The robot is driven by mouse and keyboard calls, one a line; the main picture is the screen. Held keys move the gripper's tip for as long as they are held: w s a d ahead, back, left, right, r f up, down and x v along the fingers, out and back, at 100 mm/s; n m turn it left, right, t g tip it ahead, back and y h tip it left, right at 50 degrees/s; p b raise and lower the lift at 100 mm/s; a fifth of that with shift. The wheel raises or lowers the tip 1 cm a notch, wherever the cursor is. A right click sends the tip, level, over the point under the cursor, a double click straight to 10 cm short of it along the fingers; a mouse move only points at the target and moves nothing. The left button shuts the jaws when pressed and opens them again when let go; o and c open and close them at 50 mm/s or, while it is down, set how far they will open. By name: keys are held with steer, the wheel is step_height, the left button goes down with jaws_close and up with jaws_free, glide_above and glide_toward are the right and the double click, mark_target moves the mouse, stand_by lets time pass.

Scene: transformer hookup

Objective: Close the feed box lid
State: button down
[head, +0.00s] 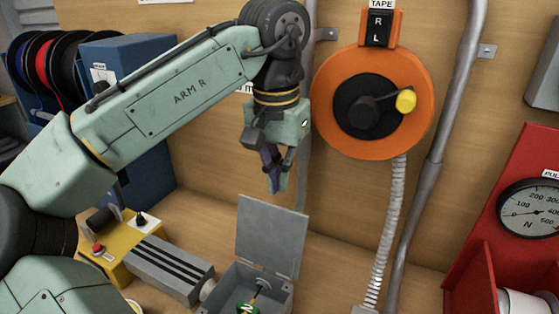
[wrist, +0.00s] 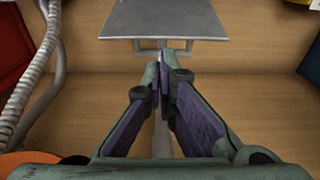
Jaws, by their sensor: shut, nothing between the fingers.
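The feed box (head: 270,278) is a grey metal box at the bottom middle of the head view. Its flat grey lid (head: 271,236) stands up, open, at the back of the box. Inside the box are a green part (head: 247,306) and a thin dark cable. My gripper (head: 279,188) hangs above the lid, pointing down, apart from it. In the wrist view my gripper (wrist: 160,58) has its fingertips together with nothing between them. The lid's grey plate (wrist: 170,18) shows beyond the fingertips at the top of that view. The box's inside is hidden in the wrist view.
An orange tape reel (head: 415,130) with a yellow knob is on the wooden wall, right of my gripper. A corrugated hose (head: 388,225) runs down from it. A yellow control box (head: 112,245) and grey finned unit (head: 160,268) stand left. A red gauge panel (head: 510,170) is at right.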

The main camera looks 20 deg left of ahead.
mark_target(274, 232)
steer(key=shift+w+f+b, duration=0.2)
steer(key=shift+f+b, duration=0.9)
steer(key=shift+f, duration=0.85)
steer(key=shift+t+b, duration=0.3)
steer(key=shift+b, duration=0.05)
